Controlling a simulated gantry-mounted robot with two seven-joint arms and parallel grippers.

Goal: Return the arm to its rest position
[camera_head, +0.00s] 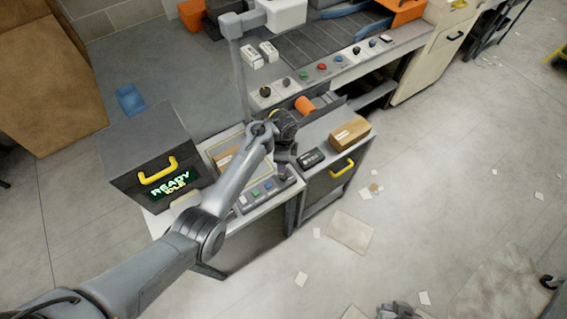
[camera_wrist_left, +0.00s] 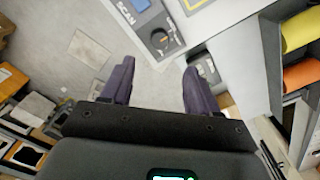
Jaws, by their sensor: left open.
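My left arm (camera_head: 208,230) reaches in from the lower left over the workbench, bent at the elbow. My left gripper (camera_head: 285,155) is above the bench near its front edge, partly hidden by its own wrist. In the left wrist view my left gripper (camera_wrist_left: 156,82) is open, its two dark fingers well apart. Nothing is between the fingers; pale floor and a bench edge show beyond them. A small grey part at the bottom edge of the head view looks like my right gripper (camera_head: 400,311), mostly cut off.
A dark box with a READY display (camera_head: 172,185) and yellow handle stands left of the gripper. A cardboard box (camera_head: 349,133) lies on the cabinet to the right. An upright post (camera_head: 239,75) rises behind. A button panel (camera_head: 262,194) lies below the forearm. Floor at right is mostly open, with scattered paper.

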